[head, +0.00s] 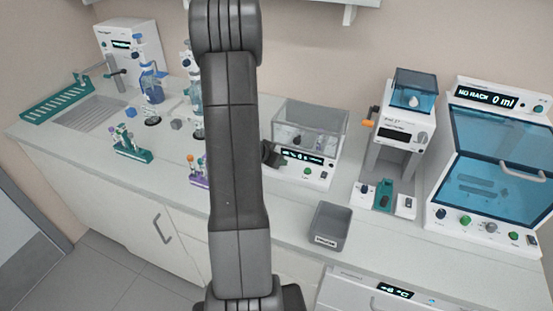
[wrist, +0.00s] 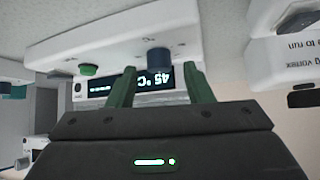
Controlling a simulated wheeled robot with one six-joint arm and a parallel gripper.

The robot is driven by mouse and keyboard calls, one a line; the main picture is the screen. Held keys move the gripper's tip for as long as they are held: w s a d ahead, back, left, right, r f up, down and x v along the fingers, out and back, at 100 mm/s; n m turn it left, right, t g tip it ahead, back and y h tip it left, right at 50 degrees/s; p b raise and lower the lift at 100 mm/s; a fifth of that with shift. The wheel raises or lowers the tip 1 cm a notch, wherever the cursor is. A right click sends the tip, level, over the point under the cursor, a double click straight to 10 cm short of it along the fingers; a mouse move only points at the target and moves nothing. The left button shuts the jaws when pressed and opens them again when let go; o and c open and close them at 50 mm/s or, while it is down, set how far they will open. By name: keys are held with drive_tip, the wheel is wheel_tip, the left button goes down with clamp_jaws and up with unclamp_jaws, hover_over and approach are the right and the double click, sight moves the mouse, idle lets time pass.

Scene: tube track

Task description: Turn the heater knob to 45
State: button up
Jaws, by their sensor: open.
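The heater (head: 299,172) is a white box with a clear lid on the counter. Its lit display (wrist: 153,79) appears upside down in the wrist view and reads 45 °C. The dark blue knob (wrist: 158,58) and a green button (wrist: 88,70) are on its front panel. My gripper (wrist: 160,74) is open, its two green fingers pointing at the panel. The knob appears between the fingertips, with a gap on each side; whether the fingers reach around it is unclear. In the head view my gripper (head: 275,158) is at the heater's left front, partly hidden by my arm.
A grey bin (head: 329,226) stands in front of the heater. A white machine with an orange lever (head: 368,124) and a blue-windowed cabinet (head: 487,165) stand to the right. Tube racks (head: 134,151) and bottles are on the left. Part of a vortex device (wrist: 290,58) shows in the wrist view.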

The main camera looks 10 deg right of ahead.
drive_tip(key=v, duration=1.2)
drive_tip(key=shift+r, duration=0.25)
drive_tip(key=shift+s+a+f, duration=0.1)
drive_tip(key=x, duration=1.3)
drive_tip(key=shift+f, duration=0.3)
drive_tip(key=shift+r, duration=0.15)
